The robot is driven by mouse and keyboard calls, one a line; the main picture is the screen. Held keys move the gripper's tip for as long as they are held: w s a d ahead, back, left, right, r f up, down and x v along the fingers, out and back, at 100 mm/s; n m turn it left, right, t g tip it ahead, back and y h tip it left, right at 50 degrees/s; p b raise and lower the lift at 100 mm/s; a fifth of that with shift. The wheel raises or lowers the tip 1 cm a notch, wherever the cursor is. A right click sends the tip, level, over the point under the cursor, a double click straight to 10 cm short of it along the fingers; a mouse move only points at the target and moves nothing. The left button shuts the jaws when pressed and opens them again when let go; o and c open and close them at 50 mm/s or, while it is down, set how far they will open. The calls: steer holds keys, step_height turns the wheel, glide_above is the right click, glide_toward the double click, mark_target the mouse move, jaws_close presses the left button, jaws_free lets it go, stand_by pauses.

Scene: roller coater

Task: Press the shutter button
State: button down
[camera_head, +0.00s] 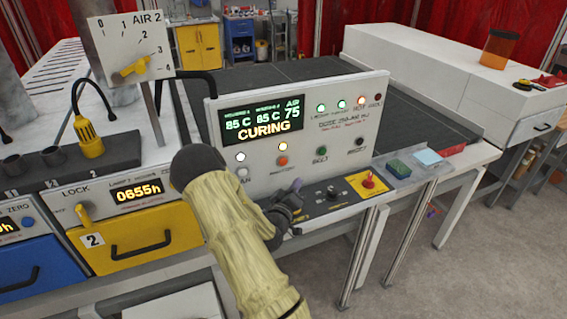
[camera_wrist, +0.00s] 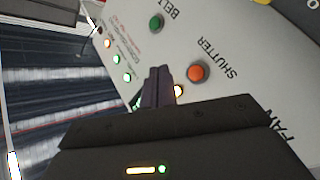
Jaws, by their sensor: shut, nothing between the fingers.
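The shutter button is a round orange-red button (camera_head: 282,160) on the white control panel (camera_head: 340,122), below a lit amber lamp. It shows in the wrist view (camera_wrist: 196,73) beside the word SHUTTER. My gripper (camera_head: 297,186) is in front of the panel, lower than the button and slightly right of it in the head view. In the wrist view its dark fingers (camera_wrist: 158,70) are together and empty, with their tips left of the button. A lit yellow lamp (camera_wrist: 179,91) shows just beside the fingers. I see no contact with the button; the exact gap is unclear.
A green belt button (camera_wrist: 156,22) and a black button (camera_head: 359,141) lie right of the shutter button in the head view. The display (camera_head: 262,119) reads CURING. A red knob on a yellow base (camera_head: 368,181) sits on the ledge. A yellow drawer (camera_head: 135,240) is at left.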

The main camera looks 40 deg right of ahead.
mark_target(283, 162)
steer(key=shift+w+d, duration=0.3)
steer(key=shift+w, duration=1)
steer(key=shift+w+d, duration=0.3)
steer(key=shift+w, duration=0.95)
steer(key=shift+w+d, duration=0.3)
steer(key=shift+w, duration=1)
steer(key=shift+w+b, duration=0.15)
steer(key=shift+b, duration=0.2)
steer(key=shift+w+d, duration=0.1)
steer(key=shift+w, duration=0.15)
steer(key=shift+w+d+b, duration=0.1)
steer(key=shift+w+b, duration=0.3)
steer(key=shift+s, duration=0.1)
steer(key=shift+s+a, duration=0.2)
steer(key=shift+s, duration=0.5)
